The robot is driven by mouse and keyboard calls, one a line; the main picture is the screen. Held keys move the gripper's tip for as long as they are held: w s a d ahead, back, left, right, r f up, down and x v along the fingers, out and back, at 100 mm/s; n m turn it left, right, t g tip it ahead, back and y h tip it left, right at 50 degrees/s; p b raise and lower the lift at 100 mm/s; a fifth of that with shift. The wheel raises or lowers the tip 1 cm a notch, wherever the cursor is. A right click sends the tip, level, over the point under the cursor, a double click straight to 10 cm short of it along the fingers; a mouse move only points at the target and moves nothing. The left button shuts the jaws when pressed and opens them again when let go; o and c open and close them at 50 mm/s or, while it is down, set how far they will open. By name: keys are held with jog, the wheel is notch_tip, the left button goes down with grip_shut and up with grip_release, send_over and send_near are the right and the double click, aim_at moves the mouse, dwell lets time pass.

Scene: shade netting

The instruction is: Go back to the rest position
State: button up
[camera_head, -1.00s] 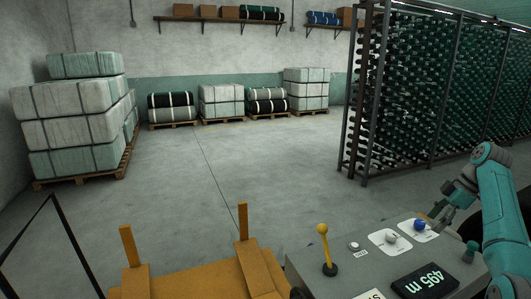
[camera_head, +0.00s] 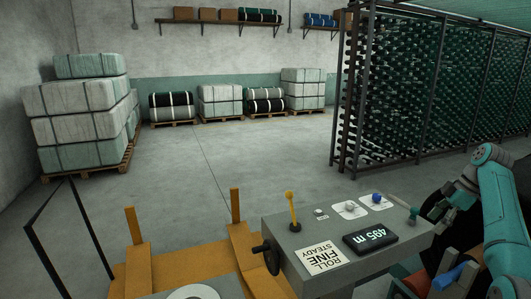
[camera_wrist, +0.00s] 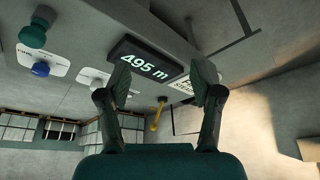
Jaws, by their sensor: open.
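My gripper (camera_head: 436,208) is at the right of the head view, at the end of my teal arm, just past the right end of the grey control console (camera_head: 290,235). In the wrist view my gripper (camera_wrist: 163,80) has its two dark fingers spread apart with nothing held between them. The console's display (camera_wrist: 145,63) reads 495 m and shows between and beyond the fingers. A blue button (camera_wrist: 40,69), a grey knob (camera_wrist: 92,80), a green knob (camera_wrist: 36,33) and a yellow lever (camera_wrist: 157,118) also show there. I cannot tell the gap from the fingertips to the console.
Orange machine parts (camera_head: 190,262) stand left of the console. A tall rack of green spools (camera_head: 430,90) is behind at right. Wrapped bales (camera_head: 75,115) are stacked at left, with more pallets along the back wall. The floor (camera_head: 215,160) between is clear.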

jog(key=s+a+f+m+t+h, duration=0.1)
jog(key=a+f, duration=0.2)
jog(key=f, duration=0.7)
jog(key=a+f+m+t, duration=0.1)
jog(key=a+f+m, duration=0.15)
jog(key=f, duration=0.65)
jog(key=s+a+f+m+h, duration=0.1)
jog(key=a+f, duration=0.3)
jog(key=f, duration=0.6)
jog(key=s+a+f+m+t+h, duration=0.1)
jog(key=s+a+f+m+t, duration=0.1)
jog(key=s+a+f, duration=0.6)
jog(key=s+a+f+m+t+h, duration=0.1)
jog(key=s+a+f+m, duration=0.1)
jog(key=s+a+f, duration=0.55)
jog(key=s+a+r+m+t+h, duration=0.1)
jog(key=s+a+t, duration=0.15)
jog(key=s, duration=1.05)
jog(key=s+a+m+t, duration=0.15)
jog(key=s+a, duration=0.25)
jog(key=s, duration=0.8)
jog(key=s+a+r+m+t, duration=0.1)
jog(key=s+r+t, duration=0.1)
jog(key=s+r, duration=0.7)
jog(key=s+a+r+m+t+y, duration=0.1)
jog(key=s+a+r+t, duration=0.1)
jog(key=s+r, duration=0.7)
notch_tip(320, 180, up, 7)
jog(key=shift+s+f, duration=0.15)
jog(key=shift+s, duration=0.1)
